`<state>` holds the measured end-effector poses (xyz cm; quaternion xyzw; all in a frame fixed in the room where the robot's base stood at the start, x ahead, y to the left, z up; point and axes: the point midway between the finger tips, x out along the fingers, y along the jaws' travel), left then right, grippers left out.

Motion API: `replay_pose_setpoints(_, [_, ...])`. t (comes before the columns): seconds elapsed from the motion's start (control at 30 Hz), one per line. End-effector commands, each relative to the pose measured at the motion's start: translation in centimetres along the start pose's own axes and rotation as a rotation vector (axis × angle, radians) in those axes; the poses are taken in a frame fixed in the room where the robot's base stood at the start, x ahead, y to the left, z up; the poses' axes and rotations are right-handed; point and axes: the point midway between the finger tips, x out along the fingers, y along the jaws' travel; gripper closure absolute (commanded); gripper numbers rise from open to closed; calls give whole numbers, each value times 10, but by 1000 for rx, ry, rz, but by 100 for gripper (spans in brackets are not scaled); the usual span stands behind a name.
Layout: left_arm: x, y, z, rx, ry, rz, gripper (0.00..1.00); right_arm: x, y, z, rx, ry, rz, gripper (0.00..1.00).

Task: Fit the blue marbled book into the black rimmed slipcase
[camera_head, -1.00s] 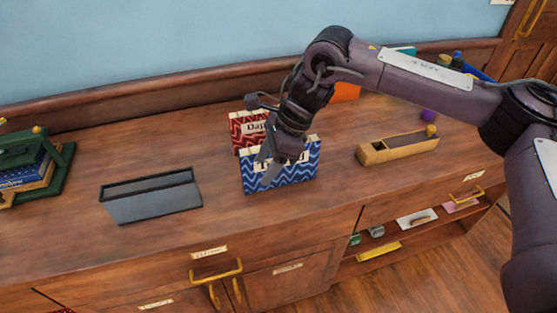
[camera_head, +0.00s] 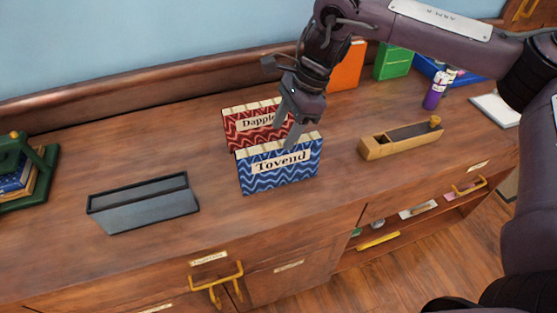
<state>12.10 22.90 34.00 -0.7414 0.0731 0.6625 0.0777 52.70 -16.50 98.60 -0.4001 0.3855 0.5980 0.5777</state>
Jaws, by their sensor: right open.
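The blue marbled book (camera_head: 279,168), labelled "Tovend", stands upright on the wooden counter near the middle of the head view. The slipcase (camera_head: 145,208) is grey with a black rim. It stands on the counter to the left of the book, its open slot facing up and seemingly empty. My right gripper (camera_head: 287,125) is above and behind the blue book, fingers pointing down, open and holding nothing. It is between the blue book and a red marbled book (camera_head: 240,133) labelled "Dapple", covering part of the red one. My left gripper is not in view.
A wooden box with a knob (camera_head: 400,139) lies right of the book. Orange (camera_head: 346,68) and green (camera_head: 393,62) items, a purple bottle (camera_head: 435,90) and a white pad (camera_head: 495,108) are further right. A green stand with books (camera_head: 30,180) is far left. Counter between slipcase and book is clear.

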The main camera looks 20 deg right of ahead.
Motion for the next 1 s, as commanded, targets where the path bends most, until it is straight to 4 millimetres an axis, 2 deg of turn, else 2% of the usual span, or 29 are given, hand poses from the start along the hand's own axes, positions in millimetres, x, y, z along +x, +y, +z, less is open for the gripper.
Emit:
replay_pose_setpoints(0.1, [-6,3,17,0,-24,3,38,14,1,-3,2,1,3,47])
replay_pose_setpoints(0.23, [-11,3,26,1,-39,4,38,35,2,-6,1,1,3,47])
replay_pose_setpoints(0.4, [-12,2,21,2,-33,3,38,50,1,-6,1,0,1,47])
replay_pose_setpoints(0.63, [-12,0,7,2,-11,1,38,51,1,-6,2,0,0,49])
replay_pose_setpoints(1.0, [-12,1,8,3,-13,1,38,50,1,-6,2,0,-1,97])
